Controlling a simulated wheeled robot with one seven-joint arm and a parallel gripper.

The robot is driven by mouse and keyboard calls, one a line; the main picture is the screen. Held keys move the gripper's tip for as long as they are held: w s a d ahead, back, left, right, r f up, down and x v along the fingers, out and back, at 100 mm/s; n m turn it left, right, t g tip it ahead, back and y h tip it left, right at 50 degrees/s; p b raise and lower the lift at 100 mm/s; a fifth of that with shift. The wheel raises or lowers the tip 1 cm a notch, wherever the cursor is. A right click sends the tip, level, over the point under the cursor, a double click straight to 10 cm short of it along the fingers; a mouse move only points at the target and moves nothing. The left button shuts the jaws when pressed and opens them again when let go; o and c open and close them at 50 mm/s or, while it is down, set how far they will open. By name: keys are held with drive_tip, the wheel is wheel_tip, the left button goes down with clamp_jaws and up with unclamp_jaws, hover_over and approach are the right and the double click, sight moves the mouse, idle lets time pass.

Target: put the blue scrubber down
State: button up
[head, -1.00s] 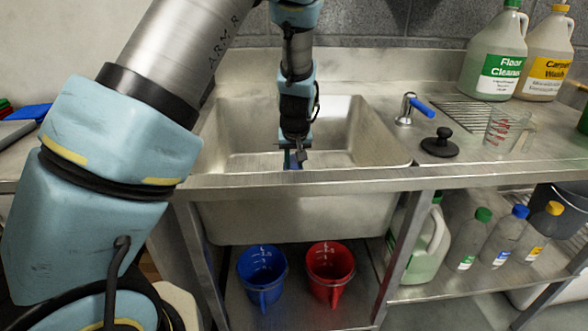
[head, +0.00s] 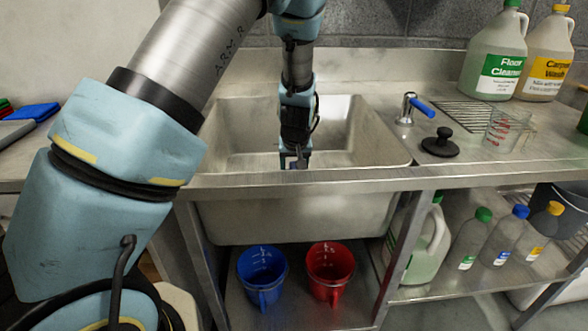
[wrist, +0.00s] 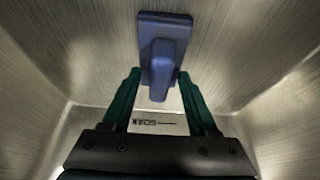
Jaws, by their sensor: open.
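The blue scrubber (wrist: 162,48) is a rectangular pad with a raised handle. In the wrist view it lies inside the steel sink (wrist: 70,60), just past my fingertips, with its handle toward me. My gripper (wrist: 160,76) is open, its two green fingers on either side of the handle's near end. Whether a finger touches it, I cannot tell. In the head view my gripper (head: 294,160) reaches down into the sink (head: 355,130), and the front rim hides most of the scrubber. A label reading "SOAK" (wrist: 158,122) shows on the sink surface between my fingers.
The sink's front rim (head: 400,177) and walls surround my gripper. A faucet (head: 408,108) and a black plunger-like stopper (head: 440,143) stand to the right, with a measuring jug (head: 503,130) beyond.

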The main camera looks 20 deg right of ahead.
drive_tip(key=p+v, duration=0.1)
drive_tip(key=v, duration=1.1)
drive_tip(key=shift+r, duration=0.2)
